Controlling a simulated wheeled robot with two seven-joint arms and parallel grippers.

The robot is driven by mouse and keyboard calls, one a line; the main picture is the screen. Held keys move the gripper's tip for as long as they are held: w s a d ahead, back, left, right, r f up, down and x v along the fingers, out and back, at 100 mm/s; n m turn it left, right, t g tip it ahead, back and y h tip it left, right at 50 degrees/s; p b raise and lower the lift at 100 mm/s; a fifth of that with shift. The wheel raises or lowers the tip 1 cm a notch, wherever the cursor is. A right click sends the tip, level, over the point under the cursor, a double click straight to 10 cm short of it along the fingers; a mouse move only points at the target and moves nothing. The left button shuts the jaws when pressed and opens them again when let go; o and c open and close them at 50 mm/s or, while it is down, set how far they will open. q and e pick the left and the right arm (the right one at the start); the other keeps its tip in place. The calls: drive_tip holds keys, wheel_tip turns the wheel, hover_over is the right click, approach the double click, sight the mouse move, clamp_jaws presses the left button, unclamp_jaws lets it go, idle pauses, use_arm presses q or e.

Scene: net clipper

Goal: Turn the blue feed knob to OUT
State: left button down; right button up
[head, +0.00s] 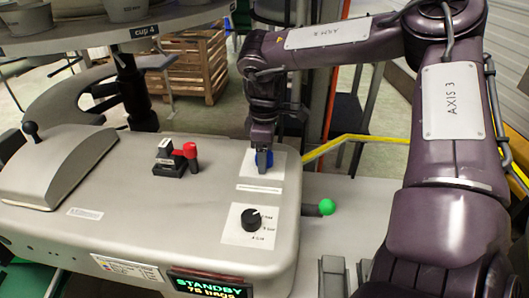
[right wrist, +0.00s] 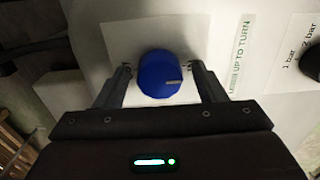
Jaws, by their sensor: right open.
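The blue feed knob (head: 268,158) is on a white label plate on top of the grey machine, mostly hidden behind my right gripper (head: 263,150) in the head view. The right wrist view shows the knob (right wrist: 158,72) as round, with a pale pointer mark toward its right side. My right gripper (right wrist: 163,78) is open, with one finger on each side of the knob. Small gaps seem to remain between fingers and knob. The OUT marking cannot be read. My left gripper is not in view.
A black pressure knob (head: 251,219) sits on a white dial plate nearer the front. A red-knobbed lever (head: 190,153) stands to the left, and a green ball handle (head: 327,207) to the right. A display (head: 209,287) reads STANDBY.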

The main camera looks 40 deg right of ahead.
drive_tip(key=c, duration=0.5)
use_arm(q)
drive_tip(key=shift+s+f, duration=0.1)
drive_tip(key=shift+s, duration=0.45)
use_arm(e)
drive_tip(key=c, duration=0.5)
